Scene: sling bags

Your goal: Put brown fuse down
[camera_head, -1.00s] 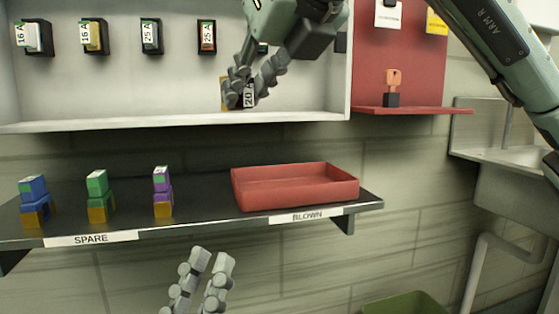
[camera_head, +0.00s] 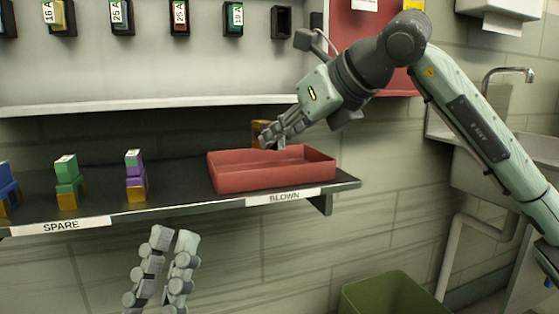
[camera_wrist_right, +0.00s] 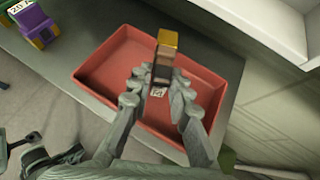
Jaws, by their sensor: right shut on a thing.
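The brown fuse (camera_head: 260,133) is in my right gripper (camera_head: 271,136), above the back part of the red tray (camera_head: 262,180) in the head view. In the right wrist view the fuse (camera_wrist_right: 165,58) stands out between the fingertips (camera_wrist_right: 161,75), with a gold end and a brown middle. The tray (camera_wrist_right: 100,75) lies below it, and I cannot tell how big the gap is. A small white label (camera_wrist_right: 157,91) shows between the fingers. My left gripper (camera_head: 173,242) is empty, its fingers a little apart, below the front of the shelf.
The tray sits on a dark shelf (camera_head: 180,205) behind the BLOWN label (camera_head: 284,196). Several spare fuses stand at the left, including a purple one (camera_head: 135,178). Above is a white panel with fuses and an empty dark holder (camera_head: 281,21). A green bin (camera_head: 390,295) is below.

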